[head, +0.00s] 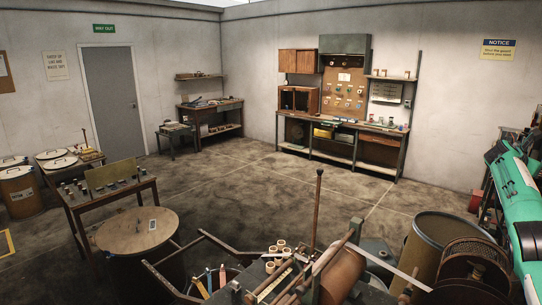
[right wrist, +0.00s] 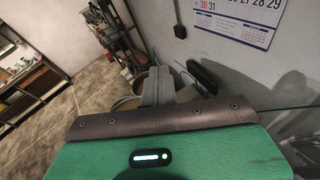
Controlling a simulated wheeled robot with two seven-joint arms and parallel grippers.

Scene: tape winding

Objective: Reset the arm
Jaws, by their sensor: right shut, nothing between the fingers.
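My right arm (head: 517,185), green and grey, comes in at the right edge of the head view, raised beside the wall. Its gripper cannot be made out there. In the right wrist view the grey gripper (right wrist: 156,86) shows beyond the green wrist cover; its fingers are shut with nothing between them. It points at the room, away from the winding bench. My left arm and gripper are not in the head view. A winding device with a brown roller (head: 343,272) stands at the bottom centre. A pale tape strip runs from it toward a dark spool (head: 473,262).
A large drum (head: 440,243) stands by the spool. A round-topped barrel (head: 137,230) and a small table (head: 118,190) are at left. A workbench (head: 340,140) lines the back wall. The middle floor is clear. A calendar (right wrist: 238,18) hangs on the wall near my right wrist.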

